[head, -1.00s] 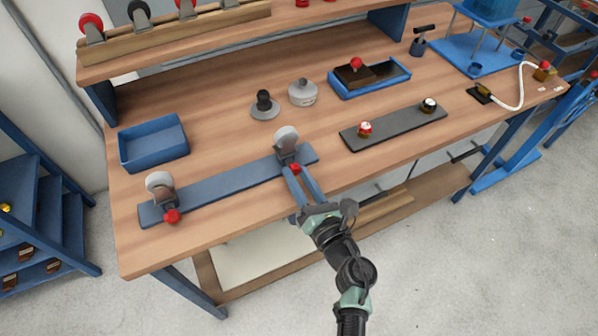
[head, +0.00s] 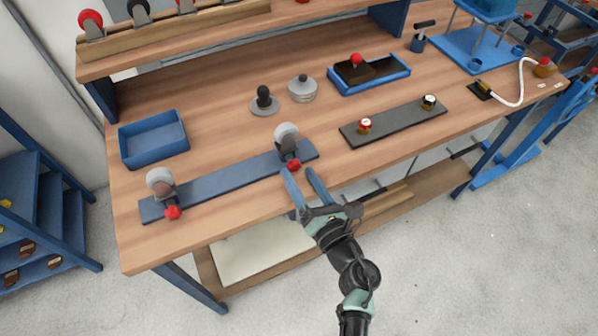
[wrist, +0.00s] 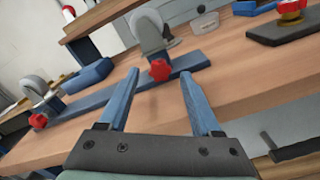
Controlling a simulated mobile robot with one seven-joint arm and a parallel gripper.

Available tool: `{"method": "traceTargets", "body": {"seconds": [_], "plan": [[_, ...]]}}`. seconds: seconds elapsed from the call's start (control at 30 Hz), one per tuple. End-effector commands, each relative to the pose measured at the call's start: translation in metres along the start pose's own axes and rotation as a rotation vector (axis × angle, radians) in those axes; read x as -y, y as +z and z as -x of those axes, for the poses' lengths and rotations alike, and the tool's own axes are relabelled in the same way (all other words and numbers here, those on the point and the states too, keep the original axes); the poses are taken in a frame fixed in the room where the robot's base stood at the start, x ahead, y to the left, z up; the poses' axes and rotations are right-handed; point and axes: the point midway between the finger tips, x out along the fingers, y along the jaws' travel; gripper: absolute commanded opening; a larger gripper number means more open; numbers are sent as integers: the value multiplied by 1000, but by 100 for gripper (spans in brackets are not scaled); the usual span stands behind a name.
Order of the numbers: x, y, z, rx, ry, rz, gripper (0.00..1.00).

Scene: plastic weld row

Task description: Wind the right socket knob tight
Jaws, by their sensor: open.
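The blue strip (head: 225,185) lies along the front left of the bench and carries two grey sockets, each with a red knob on its front. The right socket (head: 287,140) has its red knob (head: 294,165) facing me; in the wrist view this knob (wrist: 160,70) appears ahead of the fingertips, in the gap between them. My gripper (head: 298,172) is open and empty, its blue fingers on either side of the line to the knob; I cannot tell if either touches it. The left socket (head: 160,184) has its own red knob (head: 172,212).
A dark strip (head: 395,124) with two small knobbed fittings lies to the right. A blue tray (head: 153,139) stands at the left, and a grey round-lidded piece (head: 302,88) and a black-knobbed piece (head: 264,100) stand behind. The bench's front edge runs beneath my gripper.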

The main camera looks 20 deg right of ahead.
Motion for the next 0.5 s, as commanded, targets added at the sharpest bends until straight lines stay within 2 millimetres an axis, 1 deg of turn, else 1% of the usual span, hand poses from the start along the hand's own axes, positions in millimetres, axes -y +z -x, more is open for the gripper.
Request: {"method": "traceTargets", "body": {"seconds": [0.3, 0.4, 0.5], "plan": [[0, -1, 70, -3, -2, 0, 66], [0, -1, 89, -2, -2, -1, 66], [0, -1, 103, -2, -1, -2, 66]]}}
